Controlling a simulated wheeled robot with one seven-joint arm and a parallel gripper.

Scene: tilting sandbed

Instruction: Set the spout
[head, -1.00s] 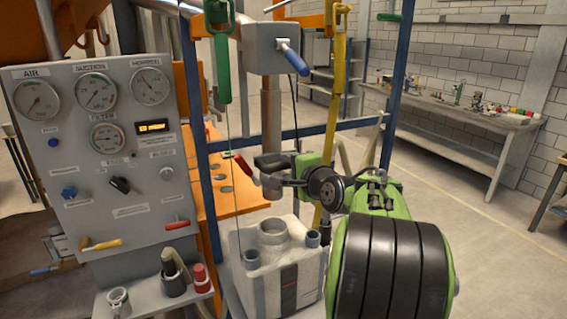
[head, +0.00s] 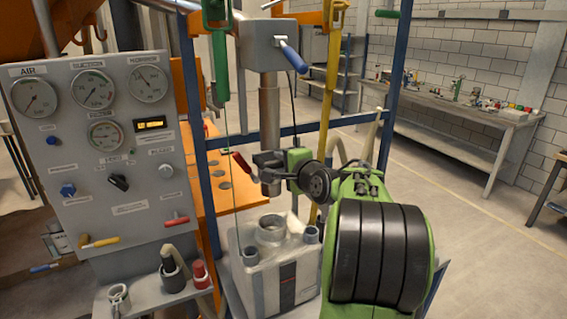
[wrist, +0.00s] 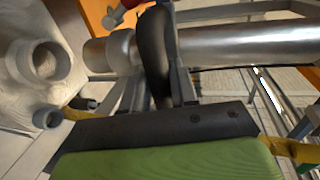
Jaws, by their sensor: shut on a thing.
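The spout (head: 270,120) is a vertical grey metal pipe below a grey box with a blue lever (head: 292,58). A red handle (head: 242,166) sticks out to the left near its lower end. My gripper (head: 268,163) is at that lower end and partly covers it. In the wrist view the metal pipe (wrist: 240,45) runs across the top, and a dark curved piece (wrist: 153,50) lies between my fingers, which are shut on it. Whether this piece joins the red handle is hidden.
A pale canister (head: 255,285) with a round open neck (head: 270,230) stands below the spout. Blue frame posts (head: 395,100) stand either side, with green (head: 217,60) and yellow (head: 335,90) hanging pieces near my arm. A gauge panel (head: 110,190) is at left.

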